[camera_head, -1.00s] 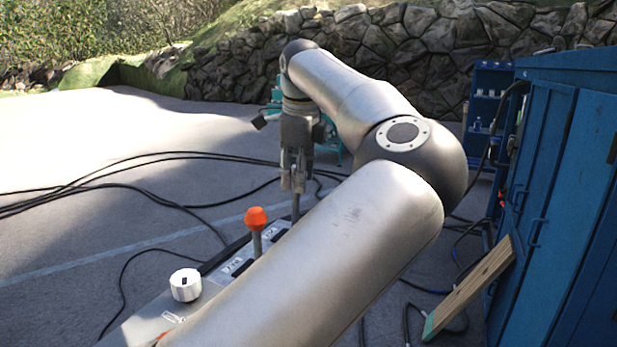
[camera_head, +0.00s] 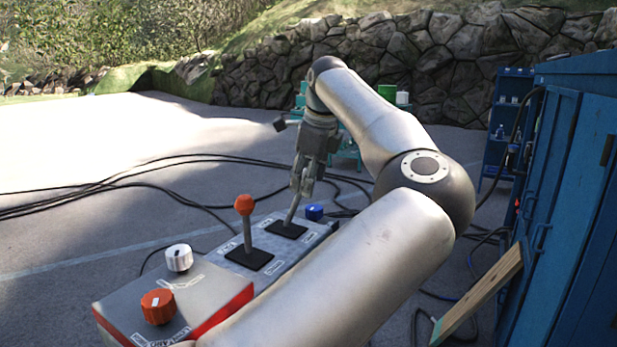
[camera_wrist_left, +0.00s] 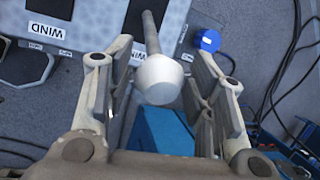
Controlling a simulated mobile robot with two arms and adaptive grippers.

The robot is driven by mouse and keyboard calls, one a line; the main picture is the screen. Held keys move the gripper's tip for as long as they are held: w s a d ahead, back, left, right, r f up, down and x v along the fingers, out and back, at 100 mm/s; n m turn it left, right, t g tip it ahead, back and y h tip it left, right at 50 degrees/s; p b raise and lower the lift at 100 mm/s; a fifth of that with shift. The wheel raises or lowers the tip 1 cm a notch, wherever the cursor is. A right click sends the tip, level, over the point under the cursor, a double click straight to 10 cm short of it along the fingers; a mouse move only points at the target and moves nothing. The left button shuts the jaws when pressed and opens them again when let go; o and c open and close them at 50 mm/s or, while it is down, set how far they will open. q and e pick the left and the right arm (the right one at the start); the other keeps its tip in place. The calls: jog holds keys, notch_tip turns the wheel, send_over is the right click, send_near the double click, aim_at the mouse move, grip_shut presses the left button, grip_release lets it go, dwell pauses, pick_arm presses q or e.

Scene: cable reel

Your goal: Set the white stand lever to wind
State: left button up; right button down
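The white stand lever shows in the left wrist view as a round white knob (camera_wrist_left: 158,80) on a grey shaft. In the head view its shaft (camera_head: 292,212) rises from a black slot plate and leans to the right; its knob is hidden by the gripper. My left gripper (camera_head: 303,188) is at the top of this lever. In the left wrist view its two fingers (camera_wrist_left: 158,95) stand open on either side of the knob, with visible gaps. A "WIND" label (camera_wrist_left: 47,31) is on the panel left of the shaft. My right gripper is not in view.
An orange-knobbed lever (camera_head: 244,204) stands beside the white one on the grey control panel (camera_head: 205,280). A white dial (camera_head: 179,257), orange dial (camera_head: 158,306) and blue knob (camera_head: 314,212) are also there. Black cables lie on the ground. A blue cabinet (camera_head: 575,180) stands right.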

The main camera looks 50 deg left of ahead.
pick_arm(q)
jog(key=shift+s, duration=0.1)
jog(key=v, duration=1.2)
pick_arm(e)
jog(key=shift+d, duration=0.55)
pick_arm(q)
jog(key=shift+f, duration=0.1)
